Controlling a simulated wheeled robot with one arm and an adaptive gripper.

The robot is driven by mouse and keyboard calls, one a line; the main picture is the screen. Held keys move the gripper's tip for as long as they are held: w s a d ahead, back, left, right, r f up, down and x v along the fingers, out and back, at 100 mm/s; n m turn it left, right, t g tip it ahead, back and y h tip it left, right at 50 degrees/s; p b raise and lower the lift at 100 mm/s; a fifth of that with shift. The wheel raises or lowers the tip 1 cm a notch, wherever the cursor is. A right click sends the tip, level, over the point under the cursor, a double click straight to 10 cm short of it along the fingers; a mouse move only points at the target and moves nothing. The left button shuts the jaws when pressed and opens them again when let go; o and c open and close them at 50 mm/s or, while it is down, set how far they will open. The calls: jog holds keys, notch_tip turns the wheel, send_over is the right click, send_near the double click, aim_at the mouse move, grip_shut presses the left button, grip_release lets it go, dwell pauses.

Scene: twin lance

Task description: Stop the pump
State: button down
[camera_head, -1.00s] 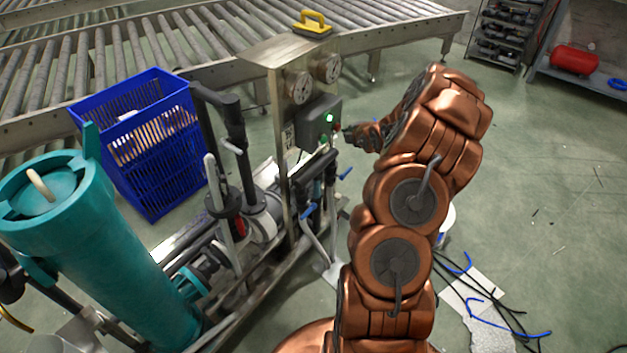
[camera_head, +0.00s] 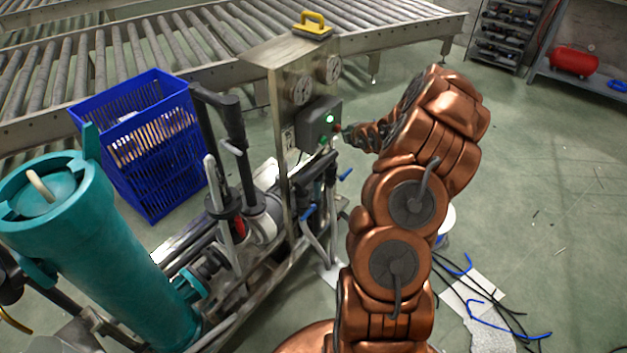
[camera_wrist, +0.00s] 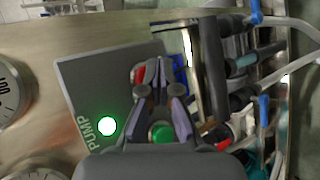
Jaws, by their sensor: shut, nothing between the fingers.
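The grey pump control box (camera_head: 316,124) is fixed to the steel panel, with its lamp (camera_head: 330,118) glowing green. In the wrist view the box (camera_wrist: 85,75) carries the word PUMP, the lit green lamp (camera_wrist: 107,126), a red button (camera_wrist: 137,73) and a green button (camera_wrist: 162,134). My gripper (camera_head: 344,129) is at the box's button face. In the wrist view the shut fingertips of my gripper (camera_wrist: 155,68) overlap the red button's right part, and the green button shows between the finger links. I cannot tell whether the fingertips touch the red button.
Round gauges (camera_head: 302,89) sit on the steel panel (camera_head: 280,110) above the box. Pipes and blue-handled valves (camera_head: 308,212) stand close below. A teal filter housing (camera_head: 90,240) and blue crate (camera_head: 150,145) are to the left. Floor at the right is mostly clear, with cables (camera_head: 490,310) lying there.

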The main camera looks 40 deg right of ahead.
jog(key=shift+w, duration=0.2)
dwell(0.5)
jog(key=shift+w+a+b, duration=0.1)
jog(key=shift+w+b, duration=0.15)
jog(key=shift+b, duration=0.2)
jog(key=shift+s, duration=0.15)
jog(key=shift+s+b, duration=0.25)
jog(key=shift+b, duration=0.1)
jog(key=shift+s, duration=0.1)
jog(key=shift+s+d, duration=0.3)
jog(key=shift+s, duration=0.65)
jog(key=shift+s+d, duration=0.35)
jog(key=shift+s, duration=0.55)
jog(key=shift+s+d, duration=0.3)
jog(key=shift+s, duration=0.65)
